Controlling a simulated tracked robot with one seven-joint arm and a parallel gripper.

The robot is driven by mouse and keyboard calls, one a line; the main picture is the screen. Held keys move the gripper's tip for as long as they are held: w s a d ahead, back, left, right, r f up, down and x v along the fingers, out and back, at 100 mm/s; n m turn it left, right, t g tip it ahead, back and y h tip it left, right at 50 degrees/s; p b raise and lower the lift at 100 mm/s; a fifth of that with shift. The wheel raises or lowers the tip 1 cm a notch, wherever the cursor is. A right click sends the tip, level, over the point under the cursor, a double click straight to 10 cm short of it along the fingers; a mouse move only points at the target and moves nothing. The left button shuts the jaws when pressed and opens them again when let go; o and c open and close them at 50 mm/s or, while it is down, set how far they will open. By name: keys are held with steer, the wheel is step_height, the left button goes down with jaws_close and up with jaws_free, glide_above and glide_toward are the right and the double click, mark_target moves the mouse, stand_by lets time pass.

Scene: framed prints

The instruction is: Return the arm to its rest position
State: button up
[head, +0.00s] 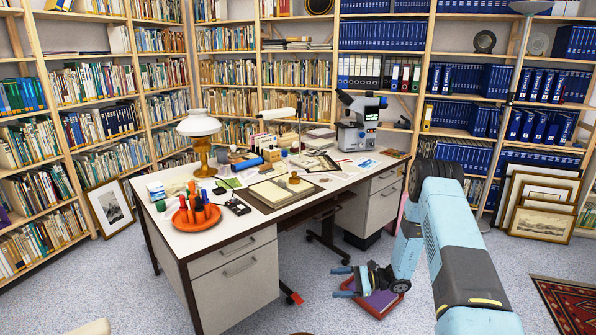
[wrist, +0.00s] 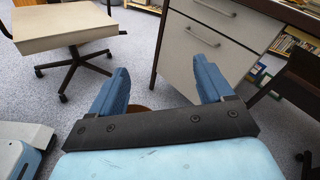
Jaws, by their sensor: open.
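My light blue arm reaches down on the right side of the head view, out in front of the desk. My gripper (head: 340,282) is low over the floor, pointing left, with its blue fingers spread and nothing between them. In the wrist view my gripper (wrist: 160,78) also shows open, its two fingers wide apart and empty. A brown rounded thing (wrist: 138,108) shows partly beyond the gripper; most of it is hidden.
The desk (head: 222,235) with drawers stands left of my arm, its top crowded. A purple and red flat thing (head: 382,303) lies under my gripper. A beige seat (wrist: 65,25) is at upper left. Framed prints (head: 542,222) lean at right. Grey floor is open.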

steer(key=s+r+n+g+h, duration=0.1)
steer(key=s+r+n+h, duration=0.25)
steer(key=r, duration=0.85)
steer(key=s+r+n+g+h, duration=0.1)
steer(key=s+r+n+h, duration=0.2)
steer(key=r, duration=0.8)
steer(key=s+r+n+g+h, duration=0.1)
steer(key=s+r+n+h, duration=0.3)
steer(key=r, duration=0.8)
steer(key=s+d+r+n+t+h, duration=0.1)
steer(key=s+d+r+t+h, duration=0.1)
steer(key=s+r, duration=0.3)
steer(key=s+d+r+n+t+h, duration=0.1)
steer(key=s+r, duration=0.4)
steer(key=s, duration=0.7)
steer(key=s+d+r+n+t+h, duration=0.2)
steer(key=s+d+r+t+h, duration=0.1)
steer(key=s, duration=0.6)
steer(key=shift+s+d+r+t, duration=0.2)
steer(key=shift+d+r+t, duration=0.7)
steer(key=shift+d+r, duration=0.55)
